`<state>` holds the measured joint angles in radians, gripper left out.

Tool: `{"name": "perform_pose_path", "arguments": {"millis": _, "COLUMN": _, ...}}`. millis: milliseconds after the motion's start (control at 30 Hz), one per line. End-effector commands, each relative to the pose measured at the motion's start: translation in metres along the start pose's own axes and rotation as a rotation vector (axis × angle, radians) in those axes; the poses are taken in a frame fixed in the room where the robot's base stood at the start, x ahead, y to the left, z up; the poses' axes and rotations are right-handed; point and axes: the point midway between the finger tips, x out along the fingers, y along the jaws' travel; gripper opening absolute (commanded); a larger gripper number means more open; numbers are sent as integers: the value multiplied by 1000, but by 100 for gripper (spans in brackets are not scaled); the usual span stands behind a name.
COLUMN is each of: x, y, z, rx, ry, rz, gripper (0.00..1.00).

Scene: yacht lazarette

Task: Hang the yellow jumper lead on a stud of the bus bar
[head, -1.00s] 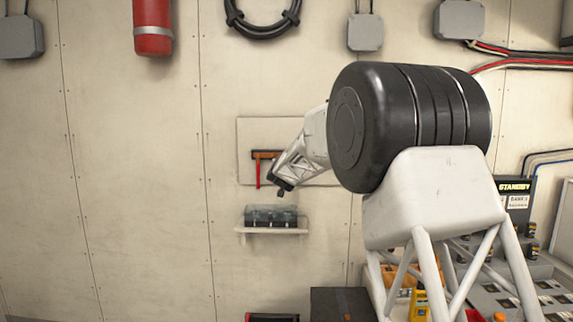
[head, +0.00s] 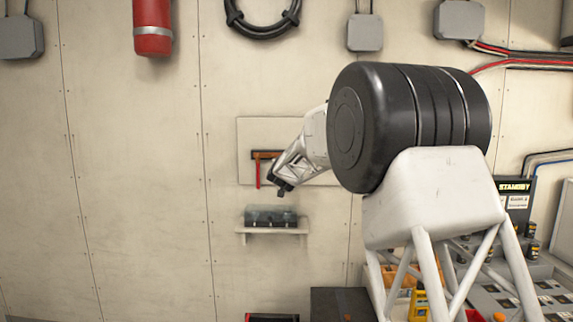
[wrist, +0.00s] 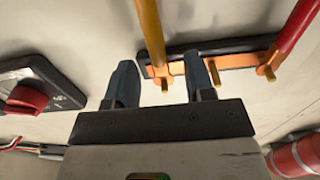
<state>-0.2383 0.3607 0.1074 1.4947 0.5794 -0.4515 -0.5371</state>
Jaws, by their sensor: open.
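The bus bar (wrist: 240,58) is a copper strip on a black base on the wall; it also shows in the head view (head: 266,154), partly behind my arm. In the wrist view the yellow jumper lead (wrist: 149,30) runs up to the top edge. Its lug end is at the bar and appears to sit around a stud; the exact fit is hard to tell. A bare stud (wrist: 213,76) is beside it. A red lead (wrist: 297,25) is on another stud. My gripper (wrist: 161,68) is open, its fingers on either side of the yellow lead's end with gaps visible.
A switch with a red knob (wrist: 25,97) is left of my fingers in the wrist view. In the head view, a shelf (head: 272,231) with a dark box is below the bus bar. A red extinguisher (head: 152,28) hangs upper left.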

Motion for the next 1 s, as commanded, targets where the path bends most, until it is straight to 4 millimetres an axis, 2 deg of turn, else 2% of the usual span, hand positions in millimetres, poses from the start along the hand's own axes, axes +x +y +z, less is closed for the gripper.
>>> {"name": "perform_pose_path", "arguments": {"millis": 367, "x": -9, "y": 0, "z": 0, "rx": 0, "ry": -1, "rz": 0, "gripper": 49}}
{"name": "perform_pose_path", "arguments": {"millis": 1000, "x": -66, "y": 0, "z": 0, "rx": 0, "ry": -1, "rz": 0, "gripper": 49}}
